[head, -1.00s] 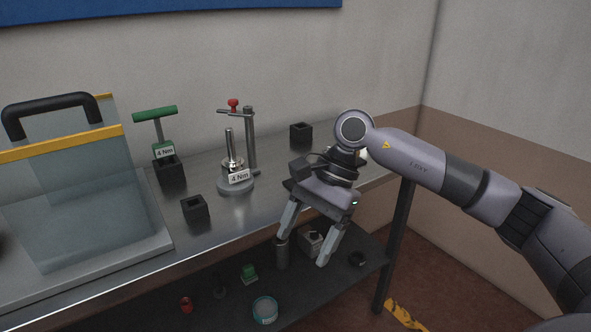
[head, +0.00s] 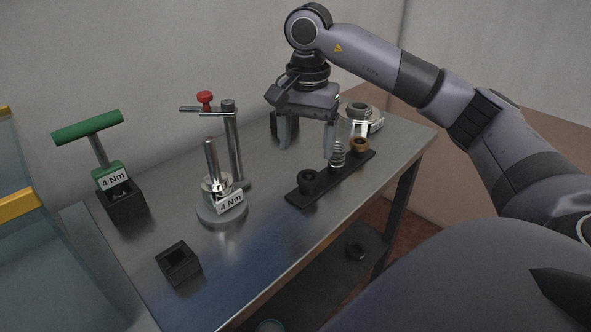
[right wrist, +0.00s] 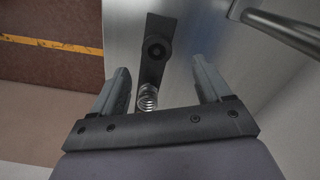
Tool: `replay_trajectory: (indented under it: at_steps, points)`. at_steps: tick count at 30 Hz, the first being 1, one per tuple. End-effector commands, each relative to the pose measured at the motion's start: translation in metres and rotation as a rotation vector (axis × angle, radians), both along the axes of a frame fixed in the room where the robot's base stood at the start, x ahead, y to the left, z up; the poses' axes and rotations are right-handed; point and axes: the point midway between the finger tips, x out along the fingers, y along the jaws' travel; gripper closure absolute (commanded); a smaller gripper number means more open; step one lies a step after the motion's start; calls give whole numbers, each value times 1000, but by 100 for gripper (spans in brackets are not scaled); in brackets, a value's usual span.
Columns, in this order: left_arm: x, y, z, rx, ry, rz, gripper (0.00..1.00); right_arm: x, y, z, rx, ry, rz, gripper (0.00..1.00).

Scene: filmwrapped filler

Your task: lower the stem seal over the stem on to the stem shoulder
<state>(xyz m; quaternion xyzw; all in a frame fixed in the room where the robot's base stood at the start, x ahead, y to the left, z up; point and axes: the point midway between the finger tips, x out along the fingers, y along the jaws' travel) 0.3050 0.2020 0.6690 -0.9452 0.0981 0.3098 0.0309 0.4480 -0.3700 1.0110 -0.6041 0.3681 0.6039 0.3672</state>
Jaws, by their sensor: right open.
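The stem (head: 211,158) is an upright metal rod on a round grey base. The silver stepped part at its foot looks like the stem shoulder (head: 215,185). A black ring-shaped part, which looks like the stem seal (head: 309,181), sits at the near end of a black strip (head: 322,184). It also shows in the right wrist view (right wrist: 157,49). My right gripper (head: 308,143) is open and empty, pointing down above the strip, with its fingers apart from the black part. My left gripper is not in view.
A coil spring (head: 337,155) and a brass-coloured ring (head: 360,145) share the strip. A red-knobbed clamp post (head: 233,145) stands behind the stem. A green T-handle tool (head: 100,160), an empty black block (head: 178,262) and a labelled metal part (head: 360,118) are also on the table.

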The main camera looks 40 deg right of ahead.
Motion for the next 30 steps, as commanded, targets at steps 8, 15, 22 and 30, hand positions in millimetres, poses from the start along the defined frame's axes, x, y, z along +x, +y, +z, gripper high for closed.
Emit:
replay_trajectory:
  at_steps: [8, 15, 22, 30]
  points:
    - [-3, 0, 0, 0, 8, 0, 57, -2, -2, -32, 0, 4, 0, 23]
    - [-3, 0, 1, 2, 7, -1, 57, -3, -2, -65, 0, 4, 1, 23]
    - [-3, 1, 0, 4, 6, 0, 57, -3, -2, -70, 0, 1, 1, 23]
    - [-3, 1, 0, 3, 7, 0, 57, -3, -2, -69, 0, 1, 1, 82]
